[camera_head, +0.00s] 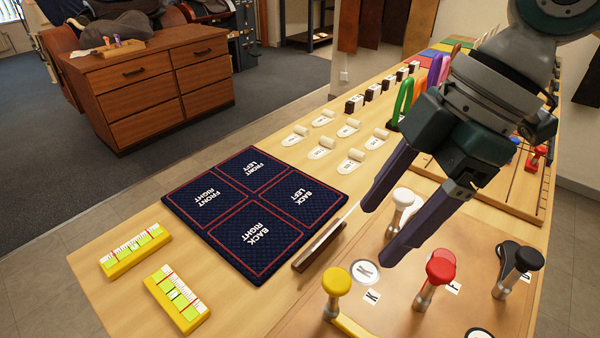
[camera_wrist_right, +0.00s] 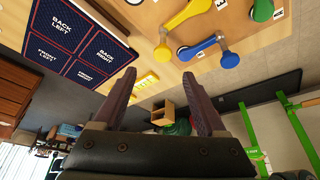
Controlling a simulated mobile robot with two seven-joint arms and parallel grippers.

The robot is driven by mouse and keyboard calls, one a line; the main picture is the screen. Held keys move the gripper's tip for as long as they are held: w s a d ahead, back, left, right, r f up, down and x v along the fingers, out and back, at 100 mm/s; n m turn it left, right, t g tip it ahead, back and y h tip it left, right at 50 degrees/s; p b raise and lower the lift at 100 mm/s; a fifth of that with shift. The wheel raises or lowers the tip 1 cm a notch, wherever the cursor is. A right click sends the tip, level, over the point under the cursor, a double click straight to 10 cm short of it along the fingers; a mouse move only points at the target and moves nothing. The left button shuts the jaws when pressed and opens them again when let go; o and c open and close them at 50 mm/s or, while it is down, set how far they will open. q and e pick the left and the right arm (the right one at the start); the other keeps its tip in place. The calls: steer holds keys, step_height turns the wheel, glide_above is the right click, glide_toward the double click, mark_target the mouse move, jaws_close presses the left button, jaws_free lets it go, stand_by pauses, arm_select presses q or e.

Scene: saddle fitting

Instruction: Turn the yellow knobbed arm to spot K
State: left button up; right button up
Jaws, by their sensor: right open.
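The yellow knob (camera_head: 337,281) stands upright on its post at the board's near left, on the end of a yellow arm (camera_head: 352,329) that runs out of the bottom of the head view. The white disc of spot K (camera_head: 365,271) lies just right of the yellow knob, bare in its visible part, with a K label (camera_head: 372,297) beside it. The right wrist view also shows the yellow knob (camera_wrist_right: 162,52) and its arm (camera_wrist_right: 188,14). My right gripper (camera_head: 380,230) is open and empty, above and behind spot K, clear of the yellow knob. My left gripper is out of view.
A red knob (camera_head: 441,266), a black knob (camera_head: 529,259) and a white knob (camera_head: 403,197) stand on the same board. A blue knob (camera_wrist_right: 230,60) shows in the wrist view. A dark-handled tool (camera_head: 320,247) lies between the board and the navy mat (camera_head: 215,205).

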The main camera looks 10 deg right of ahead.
mark_target(338, 279)
steer(key=x, duration=0.9)
steer(key=shift+s+f, duration=0.1)
steer(key=shift+s, duration=0.2)
steer(key=shift+c, duration=0.3)
jaws_close()
stand_by(0.6)
